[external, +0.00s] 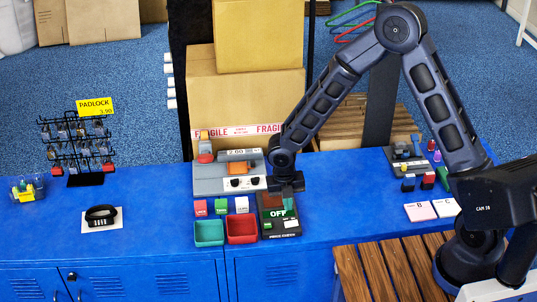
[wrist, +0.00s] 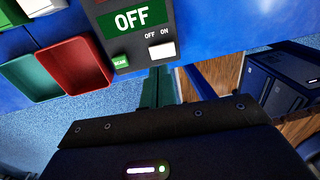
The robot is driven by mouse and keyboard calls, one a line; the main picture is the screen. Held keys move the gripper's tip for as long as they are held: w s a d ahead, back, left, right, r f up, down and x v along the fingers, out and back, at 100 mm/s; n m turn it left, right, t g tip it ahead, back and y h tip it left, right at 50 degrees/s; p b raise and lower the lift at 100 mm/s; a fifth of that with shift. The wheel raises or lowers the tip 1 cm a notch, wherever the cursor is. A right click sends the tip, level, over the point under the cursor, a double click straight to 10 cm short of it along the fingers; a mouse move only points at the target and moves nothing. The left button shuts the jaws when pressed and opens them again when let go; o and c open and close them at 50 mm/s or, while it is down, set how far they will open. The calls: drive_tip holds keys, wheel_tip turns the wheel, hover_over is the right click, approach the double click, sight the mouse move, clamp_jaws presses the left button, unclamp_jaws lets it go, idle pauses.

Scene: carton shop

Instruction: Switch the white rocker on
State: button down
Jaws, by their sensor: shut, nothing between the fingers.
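The white rocker (wrist: 161,49) sits on the lower right of a dark price-check box (wrist: 150,26), under small OFF and ON labels. The box's green display (wrist: 130,19) reads OFF; it also reads OFF in the external view (external: 281,213). A green button (wrist: 121,61) marked BEAM is left of the rocker. My gripper (external: 287,187) is shut and empty, pointing down above the back of the box in the external view. Its dark body fills the bottom of the wrist view, apart from the rocker. Which way the rocker is tilted is too small to tell.
A green tray (external: 209,245) and a red tray (external: 242,242) stand left of the box. A grey machine (external: 215,180) stands behind the trays, with cartons (external: 245,100) beyond. A padlock rack (external: 77,140) is far left. The blue counter between is mostly clear.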

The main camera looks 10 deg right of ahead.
wheel_tip(320, 180, up, 8)
hover_over(295, 222)
drive_tip(key=a, duration=0.4)
drive_tip(key=shift+s+d, duration=0.1)
drive_tip(key=shift+d, duration=0.05)
drive_tip(key=shift+f, duration=0.1)
drive_tip(key=shift+d, duration=0.7)
drive_tip(key=shift+f, duration=0.1)
drive_tip(key=f, duration=0.4)
drive_tip(key=d+f, duration=0.1)
drive_tip(key=f, duration=0.4)
drive_tip(key=d+f, duration=0.1)
drive_tip(key=f, duration=0.3)
drive_tip(key=shift+f, duration=0.3)
